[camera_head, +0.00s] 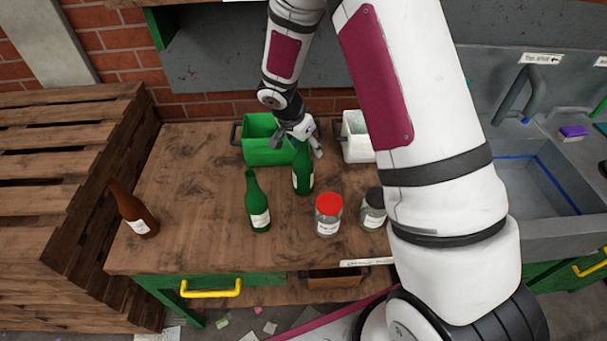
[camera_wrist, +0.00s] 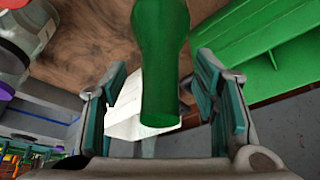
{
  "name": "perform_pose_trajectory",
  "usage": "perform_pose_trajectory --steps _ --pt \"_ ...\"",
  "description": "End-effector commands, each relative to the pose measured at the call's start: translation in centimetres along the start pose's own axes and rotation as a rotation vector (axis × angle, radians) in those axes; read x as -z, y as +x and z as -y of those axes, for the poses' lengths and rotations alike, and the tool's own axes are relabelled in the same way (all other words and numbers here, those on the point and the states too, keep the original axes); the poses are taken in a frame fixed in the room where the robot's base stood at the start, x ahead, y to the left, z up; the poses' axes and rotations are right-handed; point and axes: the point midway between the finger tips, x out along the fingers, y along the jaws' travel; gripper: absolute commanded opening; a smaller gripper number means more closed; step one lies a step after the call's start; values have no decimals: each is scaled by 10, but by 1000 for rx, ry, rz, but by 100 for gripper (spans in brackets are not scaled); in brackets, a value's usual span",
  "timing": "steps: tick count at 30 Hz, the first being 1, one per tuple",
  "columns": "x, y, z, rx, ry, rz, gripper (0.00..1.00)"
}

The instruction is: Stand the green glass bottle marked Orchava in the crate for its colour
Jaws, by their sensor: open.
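Two green glass bottles stand on the wooden bench in the head view. One green bottle (camera_head: 303,174) is under my gripper (camera_head: 300,144), close to the green crate. The other green bottle (camera_head: 258,206) stands nearer the front, to the left. Their white labels are too small to read, so I cannot tell which is Orchava. In the wrist view a green bottle neck (camera_wrist: 161,70) lies between the two spread fingers of my gripper (camera_wrist: 162,85), with gaps at the sides. The green crate (camera_head: 268,158) is at the back of the bench and also shows in the wrist view (camera_wrist: 285,45).
A white crate (camera_head: 356,151) stands right of the green one, partly behind my arm. A brown bottle (camera_head: 132,210) stands at the left. A red-lidded jar (camera_head: 328,216) and a dark-lidded jar (camera_head: 373,211) stand right of the bottles. The bench's left middle is clear.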

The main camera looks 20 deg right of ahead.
Motion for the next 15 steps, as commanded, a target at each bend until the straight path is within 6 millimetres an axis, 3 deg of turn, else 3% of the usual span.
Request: perform_pose_trajectory --steps 3,4,11,15 --pt "0 0 0 0 0 0 55" --pt "0 0 0 0 0 0 50" --pt "0 0 0 -1 0 0 0" --pt "0 0 -1 -2 -1 0 0"
